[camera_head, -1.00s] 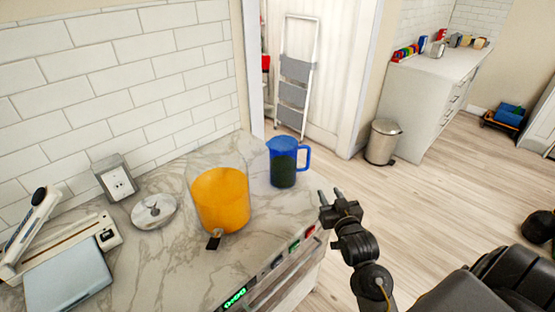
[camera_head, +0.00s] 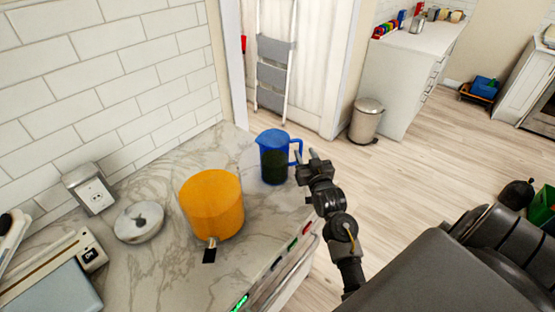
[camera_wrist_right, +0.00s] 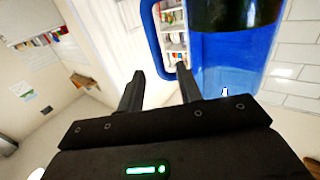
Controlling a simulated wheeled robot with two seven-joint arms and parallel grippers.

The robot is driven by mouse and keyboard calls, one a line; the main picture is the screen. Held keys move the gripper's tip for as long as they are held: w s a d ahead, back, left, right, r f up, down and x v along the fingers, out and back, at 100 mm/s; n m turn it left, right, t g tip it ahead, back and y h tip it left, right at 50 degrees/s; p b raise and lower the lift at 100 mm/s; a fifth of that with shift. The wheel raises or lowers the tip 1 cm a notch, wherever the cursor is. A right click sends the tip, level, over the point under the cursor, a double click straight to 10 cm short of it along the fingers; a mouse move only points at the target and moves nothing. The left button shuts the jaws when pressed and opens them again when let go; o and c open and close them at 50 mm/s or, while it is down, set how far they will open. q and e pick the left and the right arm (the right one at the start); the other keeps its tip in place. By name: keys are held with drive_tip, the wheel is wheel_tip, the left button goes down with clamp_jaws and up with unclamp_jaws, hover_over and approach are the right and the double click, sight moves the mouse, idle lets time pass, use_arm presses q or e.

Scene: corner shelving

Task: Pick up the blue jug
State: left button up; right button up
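The blue jug (camera_head: 274,157) stands upright on the marble counter near its back right corner, with a dark lower part and its handle to the right. My right gripper (camera_head: 306,156) is just right of the handle, fingers apart and empty. In the right wrist view the jug (camera_wrist_right: 225,62) fills the upper right, and its handle loop lies just beyond the fingertips of the open gripper (camera_wrist_right: 158,75). Whether a finger touches the handle I cannot tell. My left gripper is not in view.
An orange container (camera_head: 212,205) with a dark-tipped spout stands left of the jug. A round metal lid (camera_head: 139,222), an outlet box (camera_head: 90,188) and a paper trimmer (camera_head: 55,265) are farther left. A tiled wall bounds the counter.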

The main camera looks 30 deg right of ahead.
sight(302, 147)
drive_tip(key=shift+d+r, duration=0.1)
drive_tip(key=p+x, duration=0.2)
drive_tip(key=x, duration=0.2)
drive_tip(key=shift+w+p, duration=0.25)
drive_tip(key=shift+p, duration=0.05)
drive_tip(key=shift+w+d, duration=0.15)
drive_tip(key=shift+w, duration=0.15)
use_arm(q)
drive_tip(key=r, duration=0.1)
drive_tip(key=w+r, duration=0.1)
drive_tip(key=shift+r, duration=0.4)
use_arm(e)
drive_tip(key=shift+s, duration=0.1)
clamp_jaws()
idle(0.5)
